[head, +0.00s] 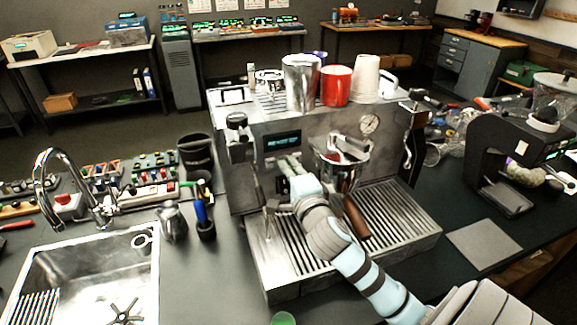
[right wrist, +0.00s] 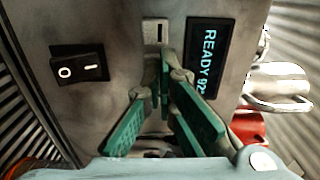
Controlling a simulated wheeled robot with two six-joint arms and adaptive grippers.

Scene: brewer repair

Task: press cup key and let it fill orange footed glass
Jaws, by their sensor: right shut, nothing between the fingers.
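The brewer (head: 232,140) stands mid-bench, with a dark display (head: 283,141) on its front. My right gripper (head: 284,164) is shut and empty, with its fingertips at the front panel just below the display. In the right wrist view the gripper (right wrist: 165,62) tips are at the lower edge of a pale key (right wrist: 155,31) with a dark mark; I cannot tell if they touch it. The display there (right wrist: 208,60) reads READY 92. An orange curved edge (right wrist: 18,169) shows in a corner of the wrist view, perhaps the glass. No orange footed glass is clear in the head view. My left gripper is out of view.
A portafilter handle (head: 355,217) hangs right of my gripper, above the slatted drip tray (head: 408,217). A red cup (head: 336,86) and other vessels stand on the brewer. A power switch (right wrist: 79,68) is near the key. The sink (head: 85,285) is left, a grinder (head: 500,140) right.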

